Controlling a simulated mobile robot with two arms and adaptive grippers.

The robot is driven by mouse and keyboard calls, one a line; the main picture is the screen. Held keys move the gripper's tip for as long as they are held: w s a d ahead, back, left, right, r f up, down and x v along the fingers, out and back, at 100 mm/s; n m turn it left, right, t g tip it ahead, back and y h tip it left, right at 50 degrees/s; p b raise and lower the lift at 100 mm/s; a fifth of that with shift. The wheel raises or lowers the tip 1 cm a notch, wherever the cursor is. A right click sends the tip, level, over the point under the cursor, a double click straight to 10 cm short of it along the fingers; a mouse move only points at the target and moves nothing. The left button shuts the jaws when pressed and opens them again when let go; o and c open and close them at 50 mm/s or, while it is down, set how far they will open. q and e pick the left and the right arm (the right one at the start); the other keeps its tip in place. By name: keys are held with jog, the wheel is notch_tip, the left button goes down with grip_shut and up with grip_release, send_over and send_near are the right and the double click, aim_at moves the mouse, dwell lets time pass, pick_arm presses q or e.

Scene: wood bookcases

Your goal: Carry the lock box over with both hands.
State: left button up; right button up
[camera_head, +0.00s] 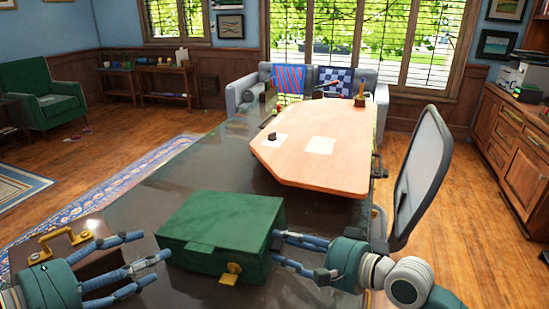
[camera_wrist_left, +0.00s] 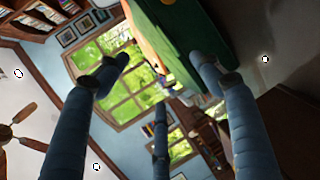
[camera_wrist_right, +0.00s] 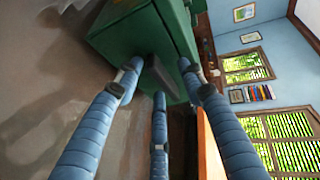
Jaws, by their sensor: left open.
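The green lock box (camera_head: 222,222) sits on the dark glossy table, lid closed, with a yellow latch on its front. My left gripper (camera_head: 152,248) is open and empty at the box's left side. In the left wrist view its fingers (camera_wrist_left: 163,75) are spread and the box (camera_wrist_left: 190,35) lies beyond them. My right gripper (camera_head: 276,245) is at the box's right side. In the right wrist view its fingers (camera_wrist_right: 160,80) are spread around a dark side handle (camera_wrist_right: 155,70) on the box (camera_wrist_right: 135,35), apparently without clamping it.
The dark table (camera_head: 150,205) extends away, with clear surface left of the box. A tan board (camera_head: 280,155) with papers lies farther back. A brown case (camera_head: 65,255) with a brass handle is at lower left. An office chair (camera_head: 420,180) stands at the table's right.

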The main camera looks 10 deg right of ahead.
jog(key=shift+r, duration=0.2)
jog(key=shift+o, duration=0.3)
jog(key=o, duration=0.8)
jog(key=shift+f, duration=0.1)
jog(key=shift+v, duration=6)
jog(key=shift+f, duration=0.15)
